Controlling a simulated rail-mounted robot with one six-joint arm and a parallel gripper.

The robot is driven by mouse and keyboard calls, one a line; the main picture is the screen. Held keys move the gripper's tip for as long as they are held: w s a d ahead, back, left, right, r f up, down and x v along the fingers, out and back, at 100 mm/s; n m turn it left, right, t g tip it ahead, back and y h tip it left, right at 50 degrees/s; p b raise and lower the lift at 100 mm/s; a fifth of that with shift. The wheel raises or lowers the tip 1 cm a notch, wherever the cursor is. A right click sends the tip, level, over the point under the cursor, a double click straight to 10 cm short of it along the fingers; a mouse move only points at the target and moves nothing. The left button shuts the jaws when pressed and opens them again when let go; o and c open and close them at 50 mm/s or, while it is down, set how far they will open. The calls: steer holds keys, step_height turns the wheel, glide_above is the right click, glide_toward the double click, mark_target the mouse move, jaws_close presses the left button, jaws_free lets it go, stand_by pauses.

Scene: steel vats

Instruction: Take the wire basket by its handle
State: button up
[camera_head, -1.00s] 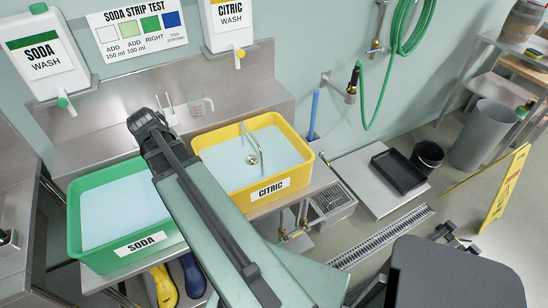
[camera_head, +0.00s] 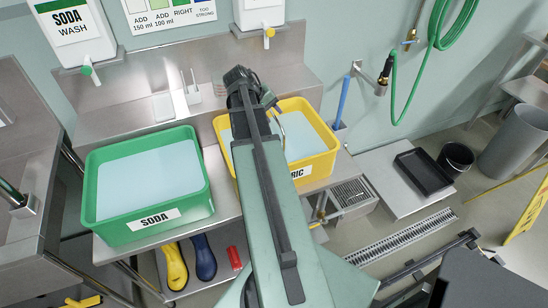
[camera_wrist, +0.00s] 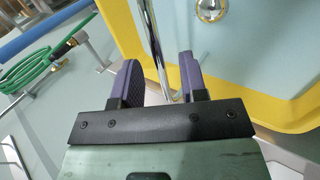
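The yellow CITRIC vat (camera_head: 330,160) holds pale blue liquid. A thin metal hoop handle (camera_head: 283,127) stands up in it, partly hidden behind my arm. No basket body can be made out. In the wrist view the handle (camera_wrist: 152,40) is a shiny rod running down between the two purple-grey fingers of my gripper (camera_wrist: 159,75). The fingers are apart, with a gap visible on each side of the rod. In the head view my gripper (camera_head: 260,95) is above the yellow vat. A round shiny metal piece (camera_wrist: 210,9) shows inside the vat.
The green SODA vat (camera_head: 150,180) stands left of the yellow vat. Behind are a steel splashback (camera_head: 110,110) and wash dispensers (camera_head: 85,30). A blue rod (camera_head: 342,103) stands right of the yellow vat. A green hose (camera_wrist: 40,68) shows at left in the wrist view.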

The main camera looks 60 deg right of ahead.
steer(key=b+x, duration=0.2)
steer(key=x, duration=0.2)
steer(key=shift+w+a+f, duration=0.1)
steer(key=shift+a+f, duration=0.05)
steer(key=shift+a, duration=0.05)
steer(key=shift+d, duration=0.1)
jaws_close()
steer(key=shift+r, duration=0.25)
